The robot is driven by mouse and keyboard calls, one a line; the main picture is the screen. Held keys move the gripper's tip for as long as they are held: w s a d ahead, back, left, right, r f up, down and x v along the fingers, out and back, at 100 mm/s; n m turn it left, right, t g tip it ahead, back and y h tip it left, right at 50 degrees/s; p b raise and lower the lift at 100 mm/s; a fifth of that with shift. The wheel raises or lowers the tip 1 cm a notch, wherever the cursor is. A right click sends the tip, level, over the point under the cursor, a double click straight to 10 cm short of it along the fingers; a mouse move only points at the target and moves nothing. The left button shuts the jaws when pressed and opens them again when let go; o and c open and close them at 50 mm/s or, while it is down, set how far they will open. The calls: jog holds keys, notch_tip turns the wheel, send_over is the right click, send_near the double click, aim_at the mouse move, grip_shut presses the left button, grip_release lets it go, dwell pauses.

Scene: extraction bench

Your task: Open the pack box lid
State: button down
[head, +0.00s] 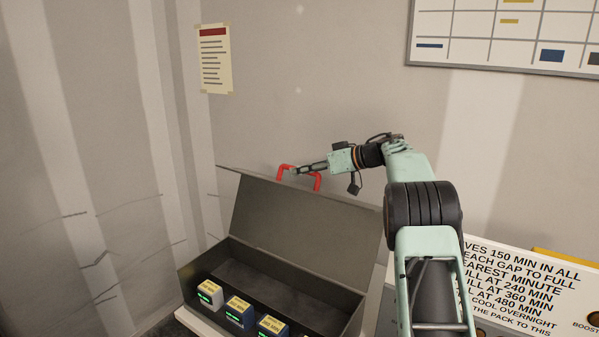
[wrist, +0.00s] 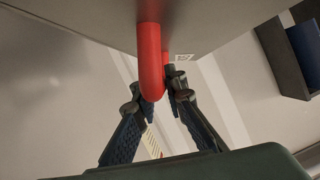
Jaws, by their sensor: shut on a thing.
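The pack box (head: 190,284) is a dark grey box at the lower middle of the head view. Its lid (head: 290,225) stands raised, hinged along the back edge, and the inside of the box shows. A red handle (head: 317,182) sits at the lid's top edge; it also shows in the wrist view (wrist: 150,60), hanging from the lid's grey panel. My gripper (head: 296,170) is at the handle, its fingers (wrist: 162,92) closed around the red bar. The exact finger contact is small in the head view.
Several small packs with yellow labels and green lights (head: 239,310) stand in a row along the box's front. A white printed board (head: 520,290) is at the right. A paper notice (head: 214,58) and a chart (head: 505,35) hang on the wall behind.

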jog(key=c, duration=2)
grip_release()
jog(key=shift+o, duration=0.2)
jog(key=v, duration=1.2)
jog(key=shift+w, duration=0.1)
